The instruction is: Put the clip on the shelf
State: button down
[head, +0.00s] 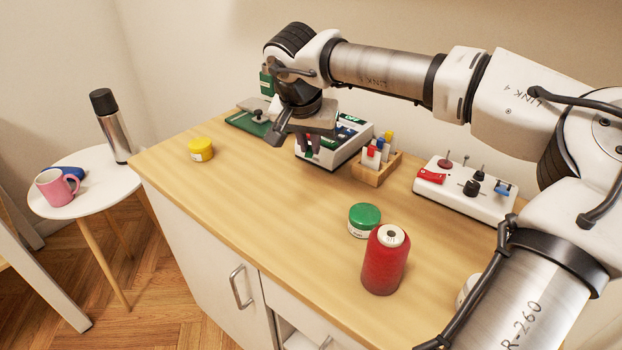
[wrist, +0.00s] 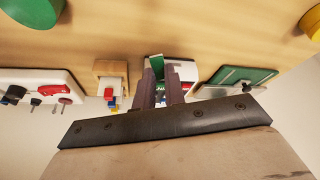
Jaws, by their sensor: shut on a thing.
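My gripper (head: 316,146) points down over the white box with green panels (head: 352,150) at the back of the counter. In the wrist view my gripper (wrist: 159,72) has its two dark fingers close together, with a small green piece (wrist: 156,62) between their tips. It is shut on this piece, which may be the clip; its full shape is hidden. The fingertips are close to the box, and I cannot tell whether they touch it. I cannot make out a shelf for certain; an open space (head: 298,338) shows low in the cabinet front.
A wooden holder (head: 372,174) with coloured-top pieces stands right of the box, then a white panel with knobs (head: 465,192). A yellow jar (head: 201,149), green-lidded jar (head: 363,220) and red spool (head: 385,262) stand on the counter. The counter's front left is clear.

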aim_at(312, 185)
notch_tip(312, 185, down, 8)
jog(key=shift+f+b, duration=0.15)
jog(key=shift+b, duration=0.2)
jog(key=shift+f, duration=0.2)
jog(key=c, duration=1.5)
grip_release()
jog(key=shift+r, duration=0.15)
